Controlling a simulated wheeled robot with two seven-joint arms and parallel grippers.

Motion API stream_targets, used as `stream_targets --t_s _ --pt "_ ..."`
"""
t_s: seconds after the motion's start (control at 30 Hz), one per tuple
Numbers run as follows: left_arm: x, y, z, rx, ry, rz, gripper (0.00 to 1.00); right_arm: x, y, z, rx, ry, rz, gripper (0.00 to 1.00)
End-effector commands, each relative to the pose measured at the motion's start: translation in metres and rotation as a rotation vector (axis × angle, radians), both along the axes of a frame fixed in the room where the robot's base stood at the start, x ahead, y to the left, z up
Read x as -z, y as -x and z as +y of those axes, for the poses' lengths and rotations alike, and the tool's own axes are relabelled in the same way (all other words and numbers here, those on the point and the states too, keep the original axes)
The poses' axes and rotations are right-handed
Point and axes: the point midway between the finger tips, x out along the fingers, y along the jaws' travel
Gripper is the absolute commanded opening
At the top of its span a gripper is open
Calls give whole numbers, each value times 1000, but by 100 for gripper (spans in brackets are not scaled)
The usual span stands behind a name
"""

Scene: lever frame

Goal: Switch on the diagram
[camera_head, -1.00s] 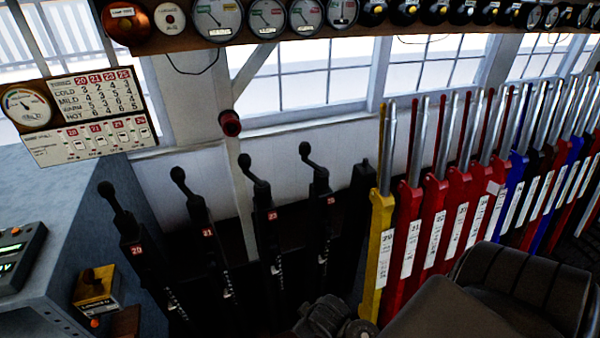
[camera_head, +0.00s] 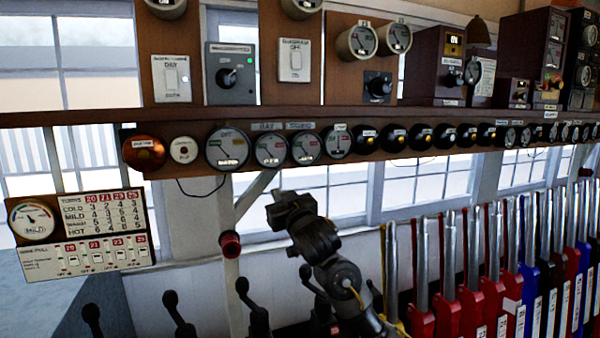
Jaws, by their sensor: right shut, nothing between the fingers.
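The diagram switch (camera_head: 294,61) is a white plate with a small rocker, labelled DIAGRAM, on a brown wooden panel above the shelf. Whether its rocker is on or off is too small to tell. My right gripper (camera_head: 287,205) is dark, shut and empty. It is raised in front of the window, below the shelf and well below the switch, apart from it. My left gripper is not in view.
A similar white switch (camera_head: 171,78) and a grey box with a green light (camera_head: 231,73) are left of the diagram switch. The wooden shelf (camera_head: 330,113) carries a row of round dials along its front. Black levers (camera_head: 180,315) and red levers (camera_head: 470,300) stand below.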

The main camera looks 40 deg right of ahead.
Motion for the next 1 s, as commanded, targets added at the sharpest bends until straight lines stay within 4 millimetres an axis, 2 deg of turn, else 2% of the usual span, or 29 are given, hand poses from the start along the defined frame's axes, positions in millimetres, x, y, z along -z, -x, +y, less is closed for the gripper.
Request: stream_targets --t_s 0.03,0.1,0.2,0.3,0.4,0.47,0.83,1.0 --pt "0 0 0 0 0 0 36 -56 4 -15 16 5 -106 0" --pt "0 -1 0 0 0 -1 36 -116 14 -31 30 8 -226 0" --pt "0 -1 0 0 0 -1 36 -181 34 -49 44 8 -360 0" --pt "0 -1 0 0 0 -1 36 -222 52 -60 52 9 -447 0" --pt "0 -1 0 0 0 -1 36 -243 62 -66 55 7 -492 0" --pt "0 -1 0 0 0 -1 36 -248 65 -67 56 7 -504 0" --pt "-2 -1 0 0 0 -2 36 -251 64 -68 56 7 -506 0" --pt "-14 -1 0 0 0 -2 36 -264 52 -72 56 6 -504 0"
